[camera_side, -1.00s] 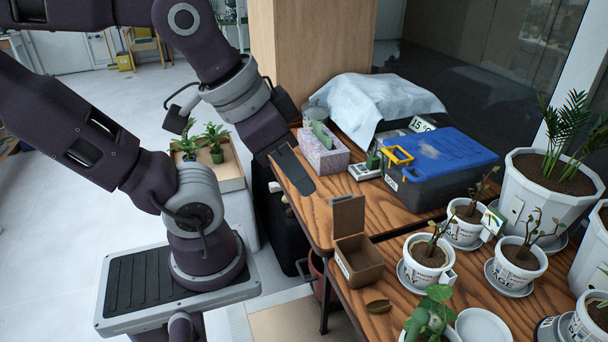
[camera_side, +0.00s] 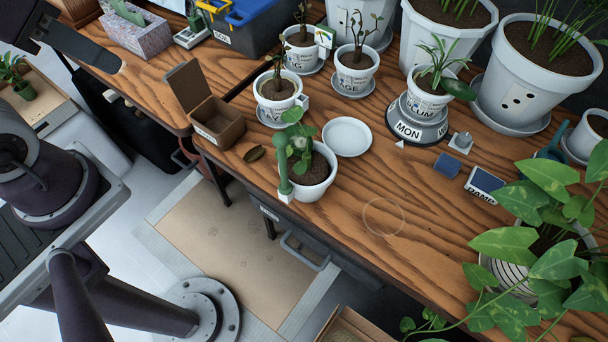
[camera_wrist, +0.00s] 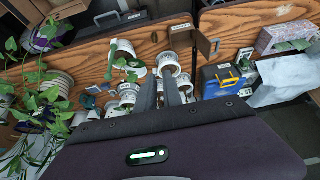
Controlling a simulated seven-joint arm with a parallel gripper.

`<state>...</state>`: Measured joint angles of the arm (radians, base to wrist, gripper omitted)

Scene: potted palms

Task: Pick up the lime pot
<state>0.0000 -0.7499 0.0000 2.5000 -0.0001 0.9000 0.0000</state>
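Several white labelled pots stand on the wooden table. The front small pot (camera_side: 274,108) holds a leafy seedling; its label is too small to read. Behind it are a pot (camera_side: 294,58) with a label ending in G and a pot (camera_side: 354,77) with a label ending in GE. A pot (camera_side: 427,104) with a label ending in UM stands on a round grey base. I cannot tell which is the lime pot. My gripper (camera_side: 115,64) is at the upper left, over the table's left part, apart from the pots. In the wrist view its fingers (camera_wrist: 160,76) are apart and empty.
An open brown box (camera_side: 217,124) stands left of the pots. A white saucer (camera_side: 347,137) and a broad-leafed potted plant (camera_side: 313,175) sit forward. The front middle of the table is clear.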

